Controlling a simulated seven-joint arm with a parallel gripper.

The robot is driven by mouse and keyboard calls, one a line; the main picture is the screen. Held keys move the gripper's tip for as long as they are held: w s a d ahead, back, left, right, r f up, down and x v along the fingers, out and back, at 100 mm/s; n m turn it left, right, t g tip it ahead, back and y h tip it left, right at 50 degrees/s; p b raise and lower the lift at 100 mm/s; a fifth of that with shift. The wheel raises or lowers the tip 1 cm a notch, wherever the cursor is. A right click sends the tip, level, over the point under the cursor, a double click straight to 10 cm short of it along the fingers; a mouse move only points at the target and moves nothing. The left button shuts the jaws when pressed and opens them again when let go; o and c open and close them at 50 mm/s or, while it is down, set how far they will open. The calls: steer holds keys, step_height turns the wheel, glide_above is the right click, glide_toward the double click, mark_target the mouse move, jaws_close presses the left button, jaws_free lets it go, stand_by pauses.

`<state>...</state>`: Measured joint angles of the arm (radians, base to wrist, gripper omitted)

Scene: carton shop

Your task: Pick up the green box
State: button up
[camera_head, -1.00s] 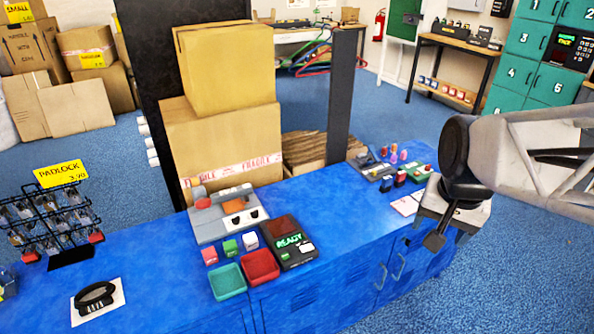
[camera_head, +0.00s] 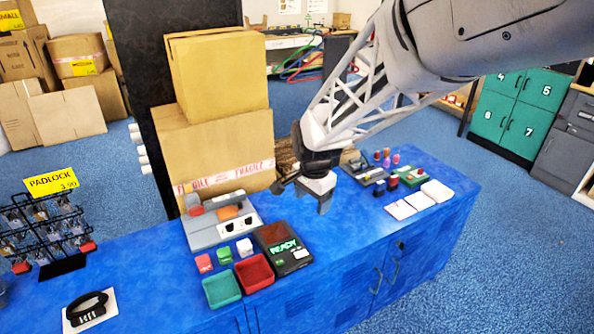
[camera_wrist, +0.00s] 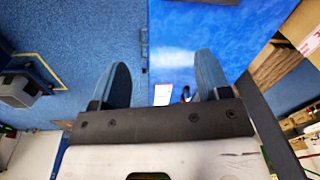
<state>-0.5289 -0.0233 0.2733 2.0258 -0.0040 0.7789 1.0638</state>
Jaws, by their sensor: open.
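The small green box (camera_head: 224,255) sits on the blue counter (camera_head: 345,255), between a red box (camera_head: 203,262) and a white box (camera_head: 244,247). It is just in front of the grey machine and behind the green tray. My gripper (camera_head: 322,207) is open and empty above the counter, to the right of the green box and higher than it. In the wrist view my two fingers (camera_wrist: 160,85) are spread apart with nothing between them. The green box does not show in the wrist view.
A green tray (camera_head: 221,289) and a red tray (camera_head: 254,273) stand before the boxes. A dark device reading READY (camera_head: 282,247) lies to their right. The grey machine (camera_head: 222,226) and stacked cartons (camera_head: 218,75) stand behind. A padlock rack (camera_head: 47,232) is at left.

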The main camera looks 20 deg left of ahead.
steer(key=a+f+m, duration=0.1)
steer(key=a+f, duration=0.8)
steer(key=a, duration=0.5)
steer(key=m, duration=0.2)
glide_above(224, 252)
steer(key=shift+g, duration=0.4)
step_height(224, 252, down, 11)
steer(key=shift+a+f, duration=0.15)
steer(key=shift+f, duration=0.1)
steer(key=shift+f, duration=1.2)
steer(key=shift+f, duration=0.1)
steer(key=shift+f, duration=2.5)
